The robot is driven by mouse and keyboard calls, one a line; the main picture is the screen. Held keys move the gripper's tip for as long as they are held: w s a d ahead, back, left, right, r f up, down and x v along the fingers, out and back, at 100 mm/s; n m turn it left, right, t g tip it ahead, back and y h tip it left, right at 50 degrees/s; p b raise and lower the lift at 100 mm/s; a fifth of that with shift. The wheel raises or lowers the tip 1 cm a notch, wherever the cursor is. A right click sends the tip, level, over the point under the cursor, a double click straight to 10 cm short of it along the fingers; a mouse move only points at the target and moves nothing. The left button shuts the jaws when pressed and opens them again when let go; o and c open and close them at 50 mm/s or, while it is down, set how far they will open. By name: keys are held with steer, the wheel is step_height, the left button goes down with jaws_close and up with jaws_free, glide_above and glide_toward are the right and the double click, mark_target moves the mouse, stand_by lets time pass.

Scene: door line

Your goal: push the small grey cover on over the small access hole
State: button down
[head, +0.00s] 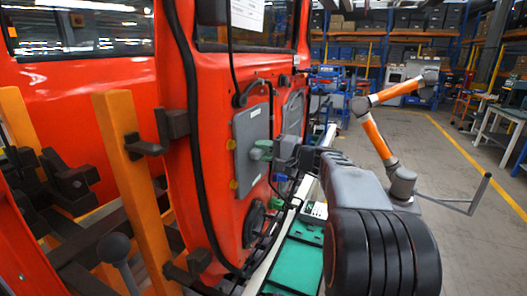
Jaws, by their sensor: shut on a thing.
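A grey cover plate (250,133) with yellow clips at its edges is at the inner face of the orange-red door (223,90). My gripper (268,151) is in front of this plate, shut on a green grip piece at the plate's face. The plate looks upright and roughly parallel to the door. Whether it lies flush or stands slightly off cannot be told. The hole behind it is hidden. A second grey panel (292,112) shows farther along the door; which of the two is smaller is hard to judge from this angle.
An orange post (130,180) with dark clamps stands left of the door. A green-topped bench or rail (297,258) runs below the gripper. Another orange robot arm (377,138) stands behind at right.

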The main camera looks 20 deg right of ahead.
steer(key=c, duration=0.9)
jaws_free()
steer(key=shift+o, duration=0.2)
steer(key=b+v, duration=0.5)
steer(key=v, duration=2.1)
steer(key=shift+s, duration=0.2)
